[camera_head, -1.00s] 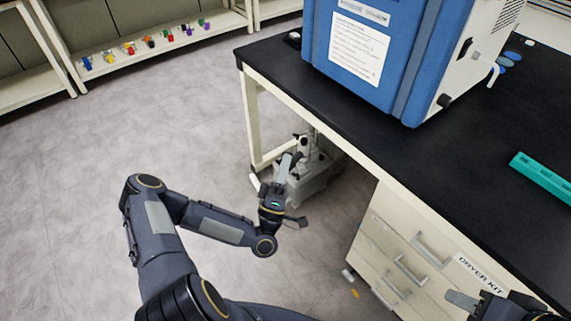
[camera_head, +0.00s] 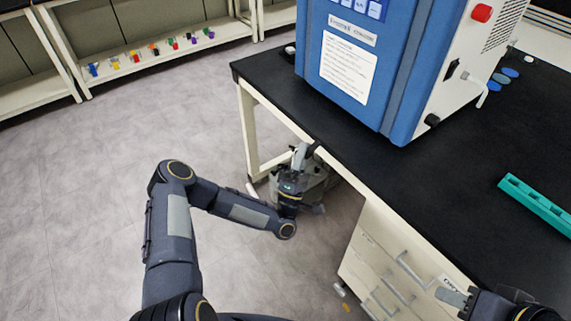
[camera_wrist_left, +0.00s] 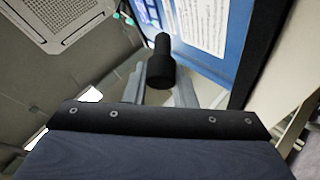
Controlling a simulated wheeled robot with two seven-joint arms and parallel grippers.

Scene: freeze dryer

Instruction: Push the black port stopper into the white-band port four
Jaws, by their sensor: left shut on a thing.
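My left gripper (camera_head: 302,153) is beside the bench's front edge, to the left of and below the blue freeze dryer (camera_head: 398,75). In the left wrist view it (camera_wrist_left: 163,88) is shut on the black port stopper (camera_wrist_left: 161,66), a dark cylinder with a narrower far end. The stopper cannot be made out clearly in the head view. The dryer also shows in the wrist view (camera_wrist_left: 198,62), apart from the stopper. I cannot identify the white-band port four in either view. My right gripper (camera_head: 455,298) is by the drawers at the lower right; its opening is unclear.
Drawers (camera_head: 385,275) stand under the bench. A shelf (camera_head: 150,65) with small coloured items is far left. Open floor lies between.

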